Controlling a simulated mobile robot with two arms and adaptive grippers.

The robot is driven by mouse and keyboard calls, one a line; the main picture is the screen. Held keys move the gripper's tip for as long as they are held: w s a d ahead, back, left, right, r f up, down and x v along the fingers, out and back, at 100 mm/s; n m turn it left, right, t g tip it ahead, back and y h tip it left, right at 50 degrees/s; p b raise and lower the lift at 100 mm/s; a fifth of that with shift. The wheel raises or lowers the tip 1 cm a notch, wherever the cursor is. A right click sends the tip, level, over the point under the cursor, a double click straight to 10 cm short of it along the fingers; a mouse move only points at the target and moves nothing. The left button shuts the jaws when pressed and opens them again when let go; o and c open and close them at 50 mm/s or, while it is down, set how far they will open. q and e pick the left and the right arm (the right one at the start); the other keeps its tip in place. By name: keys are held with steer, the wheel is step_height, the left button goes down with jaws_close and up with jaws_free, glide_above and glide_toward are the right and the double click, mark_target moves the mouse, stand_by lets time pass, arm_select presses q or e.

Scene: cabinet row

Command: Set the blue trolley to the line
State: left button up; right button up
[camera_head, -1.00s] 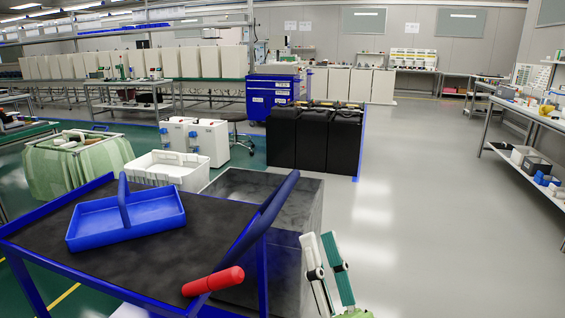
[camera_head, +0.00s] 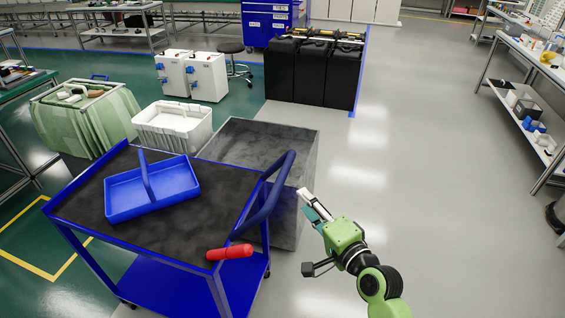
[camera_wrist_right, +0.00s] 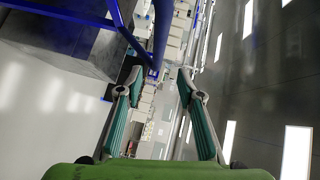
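The blue trolley (camera_head: 122,166) stands at the lower left in the head view, with a dark top, a lower blue shelf and a raised blue handle bar (camera_head: 271,195) on its right side. A blue carry tray (camera_head: 168,199) with a handle rests on its top. A red cylinder (camera_head: 229,252) is at its near right corner. My right gripper (camera_head: 306,203) is right of the handle bar, apart from it and pointing towards it. In the wrist view its fingers (camera_wrist_right: 160,82) are spread, with nothing between them. A yellow line (camera_head: 22,262) marks the green floor left of the trolley. My left gripper is out of view.
A grey block (camera_head: 305,160) stands just behind the trolley, near my right gripper. A white crate (camera_head: 172,128) and a green-draped cart (camera_head: 88,125) are beyond it. Black bins (camera_head: 325,75) stand further back. The grey floor on the right is clear.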

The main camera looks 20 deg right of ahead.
mark_target(283, 178)
steer(key=x, duration=1.4)
steer(key=shift+s+a+f+p, duration=0.1)
steer(key=shift+f+p, duration=0.05)
steer(key=shift+p, duration=0.2)
jaws_close()
